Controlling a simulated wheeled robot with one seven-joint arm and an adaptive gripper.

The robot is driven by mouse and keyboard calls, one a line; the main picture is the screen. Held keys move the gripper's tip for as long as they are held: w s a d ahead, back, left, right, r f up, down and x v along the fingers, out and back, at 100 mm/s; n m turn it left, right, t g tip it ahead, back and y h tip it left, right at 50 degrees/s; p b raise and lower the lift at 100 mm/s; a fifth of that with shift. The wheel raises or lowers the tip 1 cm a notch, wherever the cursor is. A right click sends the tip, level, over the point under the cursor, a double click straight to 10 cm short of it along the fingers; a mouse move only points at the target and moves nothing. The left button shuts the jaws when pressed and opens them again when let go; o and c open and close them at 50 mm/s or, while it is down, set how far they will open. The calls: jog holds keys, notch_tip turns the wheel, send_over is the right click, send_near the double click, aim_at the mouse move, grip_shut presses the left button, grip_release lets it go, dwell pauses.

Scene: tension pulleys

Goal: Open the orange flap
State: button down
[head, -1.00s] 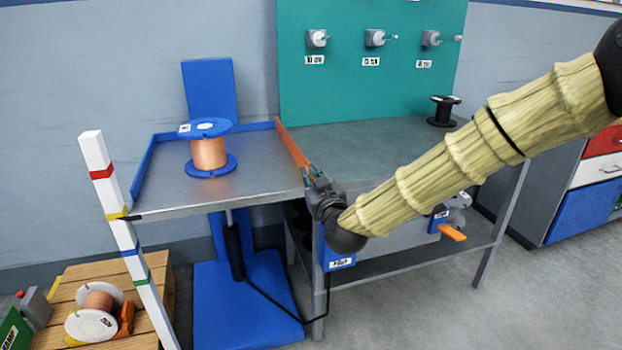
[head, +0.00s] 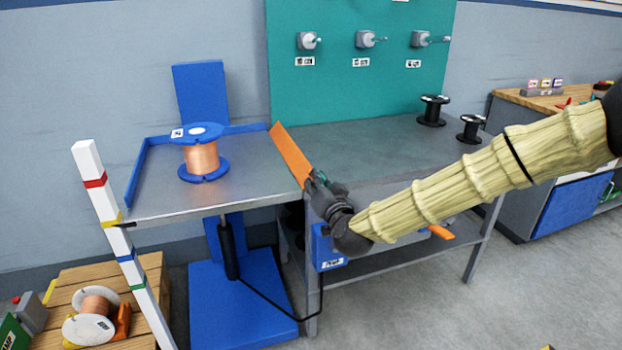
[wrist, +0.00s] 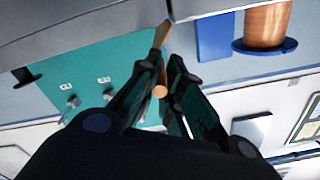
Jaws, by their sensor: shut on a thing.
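The orange flap (head: 291,155) runs along the right edge of the lift table's metal top (head: 240,185), beside the grey bench. In the wrist view the flap (wrist: 162,38) shows as a thin orange strip, with a round orange end between the fingers (wrist: 163,90). The fingers hide part of the flap's near end.
A copper spool (head: 202,158) with blue flanges stands on the lift table. Black spools (head: 432,110) stand on the grey bench (head: 370,145). A striped post (head: 112,230) rises at the front left. A wooden pallet (head: 140,275) holds another spool.

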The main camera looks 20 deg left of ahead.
jog(key=shift+w+d+f+m, duration=0.3)
jog(key=shift+f+m, duration=0.25)
jog(key=shift+m, duration=1)
jog(key=shift+w+d+f+m, duration=0.15)
jog(key=shift+d+f+m, duration=0.3)
jog(key=shift+m, duration=1.05)
jog(key=shift+w+d+f+m, duration=0.3)
jog(key=shift+f+m, duration=0.3)
jog(key=shift+m, duration=0.95)
jog(key=c, duration=1.6)
grip_release()
jog(key=shift+o, duration=0.6)
jog(key=shift+s+d, duration=0.1)
jog(key=shift+s, duration=0.05)
jog(key=v, duration=1.1)
jog(key=shift+s+d, duration=0.2)
jog(key=shift+s, duration=0.15)
jog(key=shift+f, duration=0.1)
